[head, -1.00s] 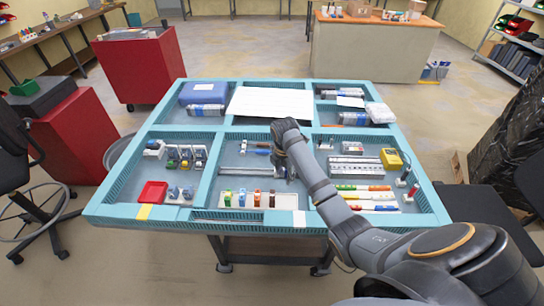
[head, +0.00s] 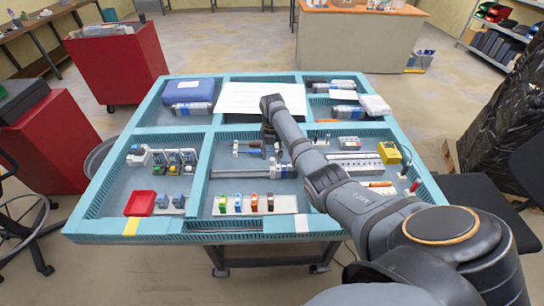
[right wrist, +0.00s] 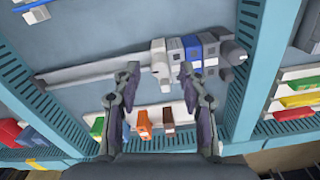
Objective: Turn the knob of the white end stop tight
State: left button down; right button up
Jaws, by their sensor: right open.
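A metal rail (head: 238,174) lies in the middle compartment of the teal-framed table, and it also shows in the right wrist view (right wrist: 85,74). A row of white, blue and grey modules sits at its right end. The light block at the row's left end (right wrist: 159,58) looks like the white end stop; its knob is too small to make out. My right gripper (right wrist: 159,72) is open and empty, its fingertips in front of the rail and either side of that block's left part in the picture. In the head view this gripper (head: 268,135) is partly hidden by its own arm. My left gripper is not in view.
Teal dividers (right wrist: 262,75) bound the compartment.

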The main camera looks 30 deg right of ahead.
jog(key=shift+f, duration=0.9)
jog(key=shift+c, duration=0.9)
grip_shut()
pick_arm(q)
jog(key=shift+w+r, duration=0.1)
